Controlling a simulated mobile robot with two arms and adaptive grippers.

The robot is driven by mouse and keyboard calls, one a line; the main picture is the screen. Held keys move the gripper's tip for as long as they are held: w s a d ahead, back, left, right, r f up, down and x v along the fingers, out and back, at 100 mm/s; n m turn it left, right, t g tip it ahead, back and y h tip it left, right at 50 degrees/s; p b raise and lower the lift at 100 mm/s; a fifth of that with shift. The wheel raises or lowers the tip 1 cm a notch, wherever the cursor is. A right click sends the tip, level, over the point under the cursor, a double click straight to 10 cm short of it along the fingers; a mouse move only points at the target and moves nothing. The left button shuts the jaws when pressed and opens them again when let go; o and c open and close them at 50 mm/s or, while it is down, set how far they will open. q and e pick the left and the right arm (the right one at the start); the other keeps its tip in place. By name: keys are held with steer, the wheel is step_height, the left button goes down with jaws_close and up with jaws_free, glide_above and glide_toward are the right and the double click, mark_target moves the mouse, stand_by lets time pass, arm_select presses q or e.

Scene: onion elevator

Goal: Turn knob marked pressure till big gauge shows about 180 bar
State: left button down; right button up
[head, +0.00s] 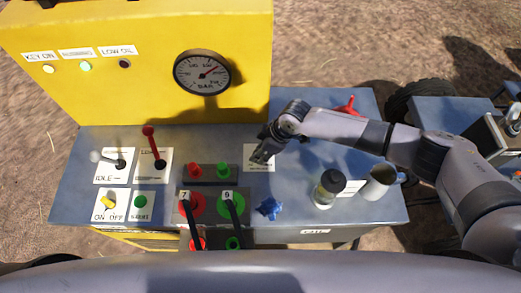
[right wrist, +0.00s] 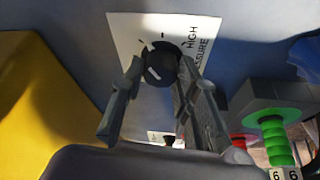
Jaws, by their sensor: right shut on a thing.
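My right gripper (head: 263,150) reaches down over a white label plate (head: 251,163) on the blue-grey panel. In the right wrist view its two fingers (right wrist: 160,72) stand either side of a round black knob (right wrist: 158,62) with a pale pointer mark, and are shut on it. Part of the label there reads HIGH and the end of PRESSURE. In the head view the gripper hides the knob. The big round gauge (head: 202,73) sits on the yellow board; its red needle points up and right, but the scale is too small to read exactly. My left gripper is not in view.
A red-topped lever (head: 152,143) and a white-topped lever (head: 105,158) stand at the left. Hose couplings marked 7 and 6, a blue object (head: 269,208), a jar (head: 328,189) and a white mug (head: 379,182) are nearby. The yellow board (head: 130,25) rises behind.

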steer(key=shift+s+r+m+p, duration=0.1)
steer(key=shift+r+m+p, duration=0.1)
steer(key=shift+m+p, duration=0.15)
steer(key=shift+f+m+t+p, duration=0.15)
steer(key=shift+m+t+p, duration=0.15)
steer(key=shift+m+p, duration=0.05)
steer(key=o, duration=1.2)
steer(key=shift+c, duration=0.2)
steer(key=v, duration=1.2)
